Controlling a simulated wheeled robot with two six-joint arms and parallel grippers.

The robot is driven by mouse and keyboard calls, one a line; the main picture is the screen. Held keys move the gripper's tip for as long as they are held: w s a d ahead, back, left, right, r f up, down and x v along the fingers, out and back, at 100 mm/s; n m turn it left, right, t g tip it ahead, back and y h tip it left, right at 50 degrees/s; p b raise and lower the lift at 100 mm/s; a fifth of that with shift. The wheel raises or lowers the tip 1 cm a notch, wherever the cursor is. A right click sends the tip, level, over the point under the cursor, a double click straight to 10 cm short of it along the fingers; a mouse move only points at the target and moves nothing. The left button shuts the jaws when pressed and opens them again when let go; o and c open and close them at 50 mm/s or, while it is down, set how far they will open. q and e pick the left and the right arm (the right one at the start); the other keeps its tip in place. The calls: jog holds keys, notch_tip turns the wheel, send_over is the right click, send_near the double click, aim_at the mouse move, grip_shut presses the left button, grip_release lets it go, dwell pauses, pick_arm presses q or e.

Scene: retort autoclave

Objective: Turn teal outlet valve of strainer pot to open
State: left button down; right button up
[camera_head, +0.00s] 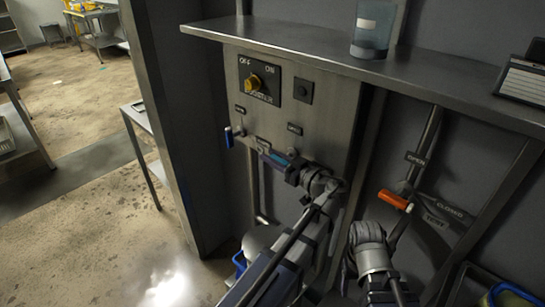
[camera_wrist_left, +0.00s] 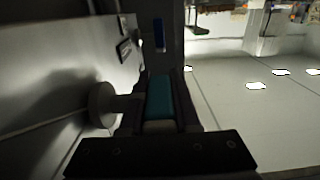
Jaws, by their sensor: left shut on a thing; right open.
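The teal valve handle (camera_head: 278,158) sits low on the front of the grey panel. My left gripper (camera_head: 290,168) is shut on it. In the left wrist view the teal handle (camera_wrist_left: 160,97) lies between the two dark fingers, beside a round grey knob-like part (camera_wrist_left: 103,104). The handle's pivot and most of its pipe are hidden by my gripper and arm. My right gripper (camera_head: 368,235) is apart from the teal handle, lower right, in front of the wall; it is open, though its fingertips are hard to make out. I cannot tell which vessel is the strainer pot.
A blue handle (camera_head: 228,137) sticks out left of the teal one. An orange handle (camera_head: 395,200) is close to my right gripper, near open and closed labels. A shelf (camera_head: 300,47) with a container (camera_head: 374,30) overhangs.

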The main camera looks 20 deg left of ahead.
pick_arm(q)
jog(key=shift+r+p, duration=0.15)
jog(key=shift+p, duration=0.15)
jog(key=g+h+p, duration=0.1)
jog(key=h+p, duration=0.2)
jog(key=p, duration=0.1)
jog(key=f+g+h+p, duration=0.1)
jog(key=h+p, duration=0.2)
jog(key=p, duration=0.2)
jog(key=d+f+g+h+p, duration=0.1)
jog(key=h+p, duration=0.2)
jog(key=p, duration=0.2)
jog(key=shift+s+g+h, duration=0.2)
jog(key=shift+g+h, duration=0.1)
jog(key=shift+g, duration=0.1)
jog(key=shift+s+d+f+g+h+p, duration=0.15)
jog(key=shift+d+f+g+h+p, duration=0.3)
jog(key=shift+h, duration=0.7)
jog(key=shift+s+d+f+g+h+p, duration=0.1)
jog(key=shift+g+h+p, duration=0.55)
jog(key=shift+h, duration=0.55)
jog(key=shift+s+d+f+g+h+p, duration=0.25)
jog(key=shift+h+p, duration=0.45)
jog(key=shift+h, duration=0.45)
jog(key=shift+w+d, duration=0.1)
jog(key=c, duration=0.6)
grip_release()
jog(key=shift+c, duration=0.2)
